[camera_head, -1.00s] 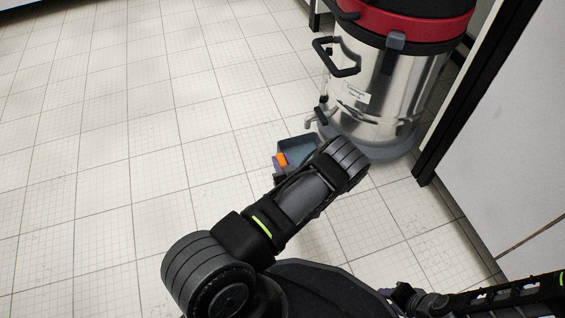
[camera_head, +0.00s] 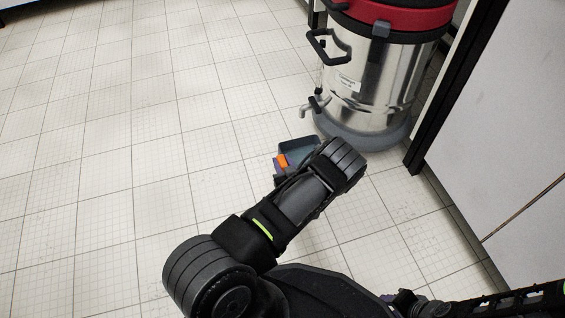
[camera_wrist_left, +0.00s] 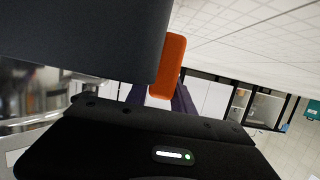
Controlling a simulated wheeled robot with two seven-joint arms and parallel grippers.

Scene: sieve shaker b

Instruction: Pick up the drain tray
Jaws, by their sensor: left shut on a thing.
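The drain tray (camera_head: 299,147) is a grey-blue open box with an orange grip (camera_head: 282,160), low in front of the steel drum in the head view. My left gripper (camera_head: 278,167) is shut on the orange grip, partly hidden behind my own forearm. In the left wrist view the tray's dark wall (camera_wrist_left: 80,35) fills the upper left.
A steel drum (camera_head: 375,80) with a red band, black handle and a spout (camera_head: 308,107) stands behind the tray. A white cabinet panel (camera_head: 500,130) with a dark edge is at the right. The tiled floor (camera_head: 120,130) at the left is clear.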

